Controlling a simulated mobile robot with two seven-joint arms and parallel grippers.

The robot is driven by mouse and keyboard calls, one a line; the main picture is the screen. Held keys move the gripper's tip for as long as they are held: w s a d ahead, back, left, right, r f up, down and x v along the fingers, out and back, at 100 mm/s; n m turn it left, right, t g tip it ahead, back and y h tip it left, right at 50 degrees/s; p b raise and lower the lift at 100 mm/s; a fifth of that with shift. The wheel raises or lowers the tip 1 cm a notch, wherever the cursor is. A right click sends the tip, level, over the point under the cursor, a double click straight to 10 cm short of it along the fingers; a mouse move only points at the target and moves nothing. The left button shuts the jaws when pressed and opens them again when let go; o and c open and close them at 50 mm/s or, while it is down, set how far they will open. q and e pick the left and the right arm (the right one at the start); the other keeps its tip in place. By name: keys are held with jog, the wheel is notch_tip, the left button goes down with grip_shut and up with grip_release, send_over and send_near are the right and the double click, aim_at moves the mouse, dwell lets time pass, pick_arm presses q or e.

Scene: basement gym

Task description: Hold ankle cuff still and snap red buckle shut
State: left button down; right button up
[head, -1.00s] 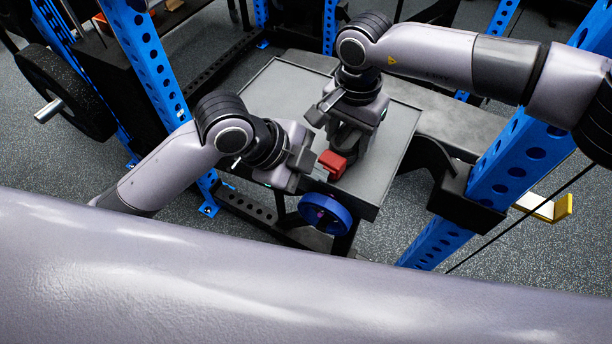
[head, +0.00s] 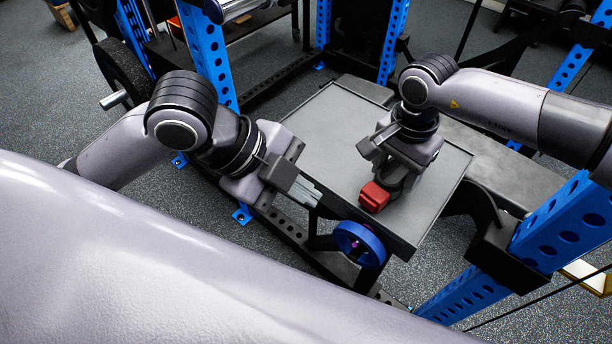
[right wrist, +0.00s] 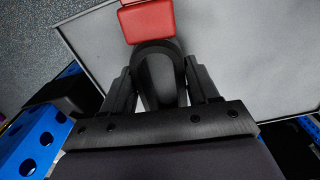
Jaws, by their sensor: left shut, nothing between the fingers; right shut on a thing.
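The dark ankle cuff (right wrist: 155,52) shows as an upright loop between the fingers of my right gripper (right wrist: 161,82) in the right wrist view. The red buckle (right wrist: 149,20) is on the cuff's far side, with a seam across it. In the head view the buckle (head: 373,197) sits low over the grey top, just in front of my right gripper (head: 388,172), which hides most of the cuff. I cannot tell whether the buckle is fully latched. My left gripper (head: 308,194) is shut and empty, left of the buckle and apart from it.
The grey tray-like top (head: 325,125) is bare behind and left of the cuff. A blue wheel (head: 360,243) hangs at its front edge. Blue rack uprights stand at the left (head: 205,55) and right (head: 560,235).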

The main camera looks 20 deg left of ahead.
jog(key=o, duration=1.2)
